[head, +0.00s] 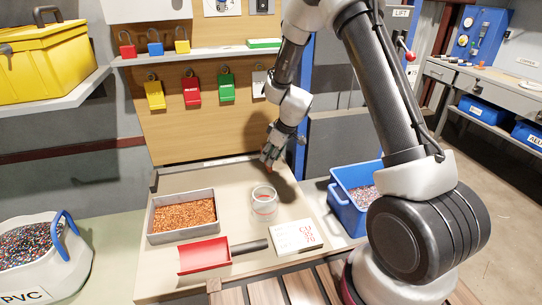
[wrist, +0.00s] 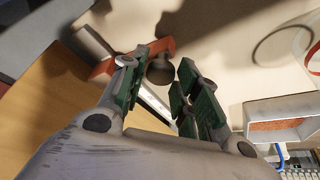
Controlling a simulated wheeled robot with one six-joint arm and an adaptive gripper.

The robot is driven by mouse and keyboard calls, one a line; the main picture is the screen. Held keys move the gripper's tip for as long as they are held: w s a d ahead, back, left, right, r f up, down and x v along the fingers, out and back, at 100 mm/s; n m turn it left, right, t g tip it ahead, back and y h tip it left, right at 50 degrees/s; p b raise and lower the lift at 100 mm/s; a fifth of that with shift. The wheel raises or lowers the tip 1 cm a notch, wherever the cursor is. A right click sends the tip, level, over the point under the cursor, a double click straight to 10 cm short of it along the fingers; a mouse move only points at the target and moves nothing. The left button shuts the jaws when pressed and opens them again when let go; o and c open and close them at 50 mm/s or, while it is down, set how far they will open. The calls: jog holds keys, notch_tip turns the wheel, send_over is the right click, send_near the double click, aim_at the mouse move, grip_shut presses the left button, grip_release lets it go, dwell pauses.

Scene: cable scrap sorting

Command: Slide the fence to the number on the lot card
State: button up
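The lot card (head: 297,236) lies at the front right of the work board, white with red print that seems to read "CU 35 70". In the wrist view an orange-red bar (wrist: 103,72), which looks like the fence, lies across a pale strip like a scale (wrist: 157,104). A dark round knob (wrist: 160,70) is beside the bar. My gripper (wrist: 163,78) is open, its green-padded fingers apart on either side of the knob, with nothing visibly clamped. In the head view my gripper (head: 274,152) is over the board's back right; it hides the fence there. Scale numbers are unreadable.
A glass jar (head: 264,205) stands mid-board in front of my gripper. A metal tray of copper granules (head: 151,237) is at left, a red scoop (head: 205,256) in front. A blue bin (head: 343,212) stands right of the board.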

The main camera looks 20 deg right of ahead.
grip_shut()
jog(key=shift+a, duration=2.5)
jog(key=o, duration=0.6)
grip_release()
jog(key=v, duration=1.2)
